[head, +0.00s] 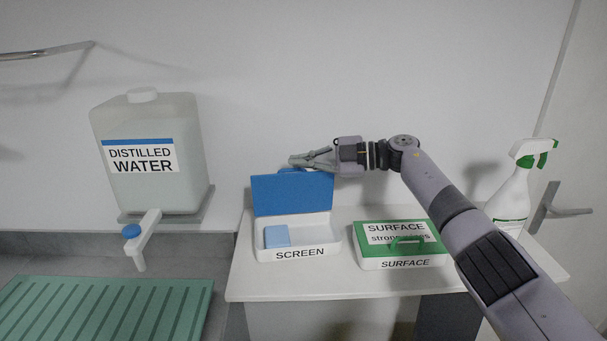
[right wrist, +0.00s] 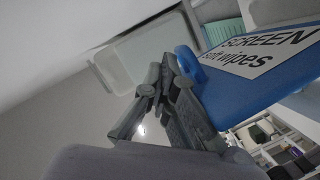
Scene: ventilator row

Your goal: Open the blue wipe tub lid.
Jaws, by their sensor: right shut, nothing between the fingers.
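The blue wipe tub (head: 325,247), labelled SCREEN, stands on the white table with its blue lid (head: 292,195) raised upright at the back. A folded blue wipe (head: 277,236) lies in the left part of the white tub. My right gripper (head: 293,160) is shut and empty, just above and behind the lid's top edge. In the right wrist view the gripper (right wrist: 155,85) is close to the lid's blue handle (right wrist: 190,65); I cannot tell whether they touch. The lid's outer face (right wrist: 262,65) reads SCREEN soft wipes. My left gripper is not in view.
A green-lidded SURFACE tub (head: 372,251), closed, stands right of the blue one on the white table (head: 300,283). A spray bottle (head: 513,195) is at the right. A distilled water container (head: 155,190) and a green ribbed mat (head: 105,308) are at the left.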

